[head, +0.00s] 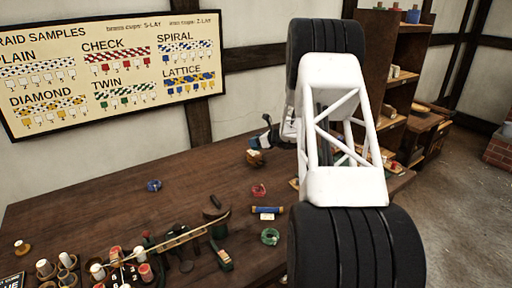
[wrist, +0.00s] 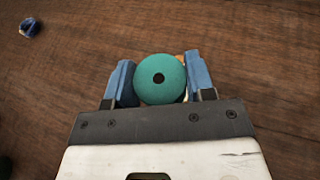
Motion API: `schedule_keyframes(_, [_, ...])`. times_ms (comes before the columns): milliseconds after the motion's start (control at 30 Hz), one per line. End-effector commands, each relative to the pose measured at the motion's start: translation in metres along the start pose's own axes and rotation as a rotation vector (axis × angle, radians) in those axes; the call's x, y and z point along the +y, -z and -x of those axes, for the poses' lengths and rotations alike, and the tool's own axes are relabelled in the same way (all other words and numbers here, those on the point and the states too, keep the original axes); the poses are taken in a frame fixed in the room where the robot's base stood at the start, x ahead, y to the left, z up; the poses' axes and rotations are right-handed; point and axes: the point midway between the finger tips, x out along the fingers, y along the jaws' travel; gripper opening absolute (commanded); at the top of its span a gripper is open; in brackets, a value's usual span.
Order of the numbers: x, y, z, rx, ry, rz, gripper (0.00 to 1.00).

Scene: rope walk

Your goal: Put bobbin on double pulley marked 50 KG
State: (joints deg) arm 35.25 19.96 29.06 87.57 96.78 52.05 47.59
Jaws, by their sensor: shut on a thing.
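My gripper (wrist: 158,72) is shut on the bobbin (wrist: 160,88), a round teal piece with a dark centre hole, seen end-on between the two blue fingers in the wrist view. A small tan part shows behind its upper right edge. In the head view my gripper (head: 259,143) is at the back of the bench, partly behind my arm. A brown and black block-like thing (head: 255,157) with a pale patch shows right at the fingers; I cannot tell whether it is a pulley. No 50 KG mark is readable, and my arm hides part of the bench.
A blue coil (head: 153,186) lies left of my gripper, also in the wrist view (wrist: 30,27). Red (head: 259,190) and green (head: 270,236) coils and a blue roll (head: 267,210) lie nearer. Several spools and tools crowd the front. The bench's back left (head: 90,195) is clear.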

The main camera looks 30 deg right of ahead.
Motion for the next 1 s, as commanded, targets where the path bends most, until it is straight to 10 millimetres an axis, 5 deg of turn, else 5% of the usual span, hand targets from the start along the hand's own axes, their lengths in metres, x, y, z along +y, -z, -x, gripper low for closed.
schedule_keyframes(533, [-0.006, 0.0, -0.006, 0.0, 0.0, 0.0, 0.27])
schedule_keyframes(1000, [-0.006, 0.031, -0.018, -0.001, 0.0, 0.0, 0.27])
